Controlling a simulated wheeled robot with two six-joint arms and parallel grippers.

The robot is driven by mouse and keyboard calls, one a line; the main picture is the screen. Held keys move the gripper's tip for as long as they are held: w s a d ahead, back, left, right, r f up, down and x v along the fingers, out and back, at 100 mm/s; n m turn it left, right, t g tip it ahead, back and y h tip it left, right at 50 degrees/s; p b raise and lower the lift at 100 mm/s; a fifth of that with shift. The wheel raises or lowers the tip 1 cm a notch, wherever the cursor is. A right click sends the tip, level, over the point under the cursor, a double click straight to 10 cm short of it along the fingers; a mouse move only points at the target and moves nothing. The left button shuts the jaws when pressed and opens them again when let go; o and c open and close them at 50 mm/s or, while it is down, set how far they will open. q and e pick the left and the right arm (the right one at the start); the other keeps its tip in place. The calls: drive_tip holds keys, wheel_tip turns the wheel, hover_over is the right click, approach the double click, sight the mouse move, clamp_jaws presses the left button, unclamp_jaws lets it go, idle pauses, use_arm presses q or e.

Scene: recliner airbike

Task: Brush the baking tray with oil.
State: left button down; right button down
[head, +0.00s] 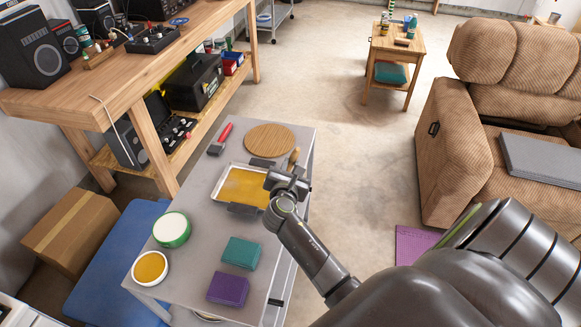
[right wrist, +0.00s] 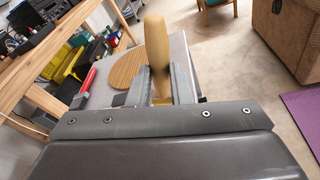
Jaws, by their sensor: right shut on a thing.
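The baking tray (head: 217,190) lies on the grey cart, with a pale rim, a golden-amber inside and a dark grip on its far and near sides. My right gripper (head: 289,177) is over the tray's right edge, shut on the wooden handle of a brush (head: 294,157). In the right wrist view the handle (right wrist: 156,45) stands up between the fingers (right wrist: 162,85); the bristles are hidden. A white bowl (head: 135,272) of amber liquid, apparently oil, stands at the cart's near left corner. My left gripper is not in view.
On the grey cart (head: 205,255) are a green-sided white tub (head: 174,230), teal cloths (head: 241,252), purple cloths (head: 228,289), a round wooden board (head: 270,139) and a red-handled tool (head: 222,137). A workbench (head: 120,88) stands left, a recliner (head: 455,150) right. Open floor lies between the cart and recliner.

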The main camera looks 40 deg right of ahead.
idle(0.3)
drive_tip(key=shift+f+b, duration=0.4)
drive_tip(key=shift+f, duration=0.2)
idle(0.4)
